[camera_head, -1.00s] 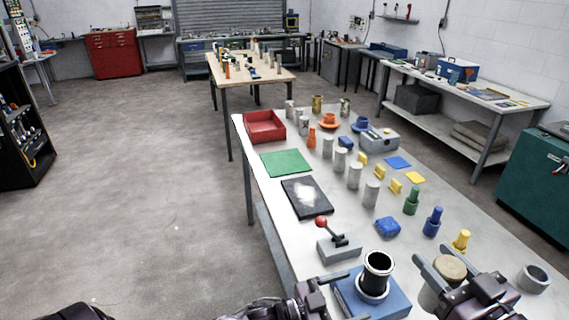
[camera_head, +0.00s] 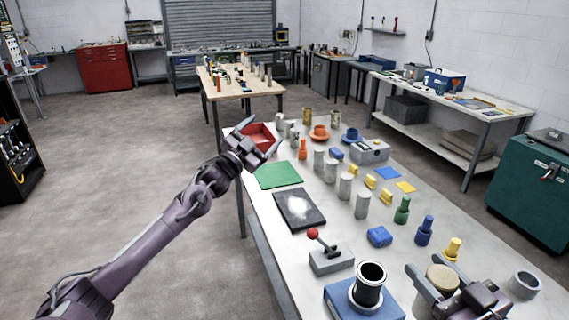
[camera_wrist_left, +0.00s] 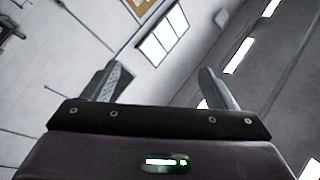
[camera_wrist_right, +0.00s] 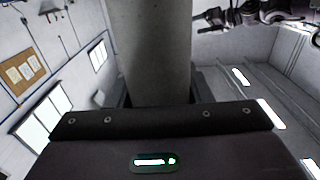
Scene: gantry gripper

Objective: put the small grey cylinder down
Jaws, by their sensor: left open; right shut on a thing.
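My right gripper (camera_head: 440,265) is shut on a grey cylinder with a tan top (camera_head: 443,279), held upright over the near right part of the table. In the right wrist view the cylinder (camera_wrist_right: 152,50) stands between the fingers as a wide grey column; its bottom end is hidden in the head view. My left gripper (camera_head: 262,136) is open and empty, raised near the red tray and green mat in the head view. The left wrist view shows its two fingers (camera_wrist_left: 160,82) apart with nothing between them.
Several other grey cylinders (camera_head: 345,186) stand along the table. A blue block with a black cup (camera_head: 369,285) is left of my right gripper, and a grey ring (camera_head: 525,285) is right of it. A red-knobbed lever (camera_head: 330,258) and a black pad (camera_head: 300,208) are further left.

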